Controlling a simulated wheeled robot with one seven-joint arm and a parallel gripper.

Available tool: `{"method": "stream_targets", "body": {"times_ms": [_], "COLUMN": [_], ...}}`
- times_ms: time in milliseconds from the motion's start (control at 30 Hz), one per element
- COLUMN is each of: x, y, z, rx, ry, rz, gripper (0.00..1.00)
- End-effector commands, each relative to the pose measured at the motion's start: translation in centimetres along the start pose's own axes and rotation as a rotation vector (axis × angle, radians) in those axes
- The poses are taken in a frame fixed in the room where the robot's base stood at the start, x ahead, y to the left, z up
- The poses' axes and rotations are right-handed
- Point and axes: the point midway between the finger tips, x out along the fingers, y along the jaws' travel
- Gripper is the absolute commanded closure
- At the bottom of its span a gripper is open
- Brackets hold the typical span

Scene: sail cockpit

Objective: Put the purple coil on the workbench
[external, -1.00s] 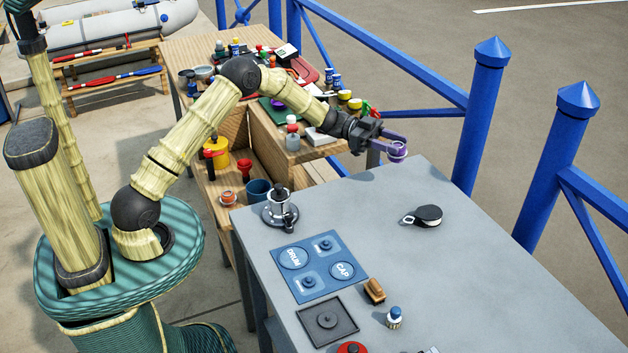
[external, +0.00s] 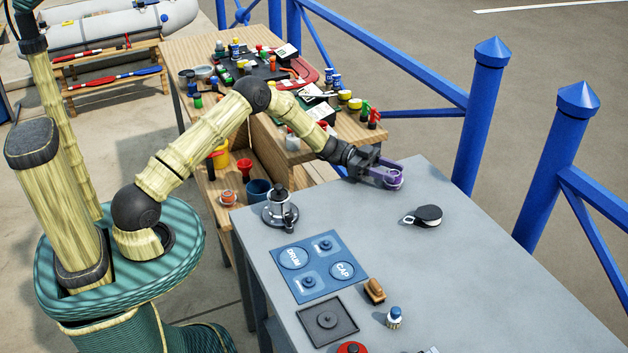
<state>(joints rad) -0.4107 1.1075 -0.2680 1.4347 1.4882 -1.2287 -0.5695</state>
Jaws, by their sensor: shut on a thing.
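The purple coil (external: 394,180) is a small ring between the fingertips of my gripper (external: 388,176). My gripper is shut on it. The coil is at the far end of the grey workbench (external: 480,262), low over the top or touching it; I cannot tell which. The fingers hide part of the coil.
A black tape-measure-like object (external: 428,215) lies on the workbench nearer the camera. A winch-like metal part (external: 281,208) stands at the left edge, beside a blue labelled panel (external: 319,267). The wooden table (external: 190,55) behind is crowded. Bare workbench lies right of the panel.

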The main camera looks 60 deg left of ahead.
Motion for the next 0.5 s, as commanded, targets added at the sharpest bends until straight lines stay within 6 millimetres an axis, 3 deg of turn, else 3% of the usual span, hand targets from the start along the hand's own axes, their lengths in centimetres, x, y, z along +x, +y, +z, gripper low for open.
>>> {"method": "stream_targets", "body": {"times_ms": [367,400,500], "x": [0.03,0.01,0.01], "y": [-0.03,-0.03,-0.03], "z": [0.31,0.23,0.22], "rx": [0.003,0.002,0.002], "ry": [0.001,0.001,0.001], "rz": [0.000,0.000,0.000], "gripper": [0.84,0.50,0.36]}}
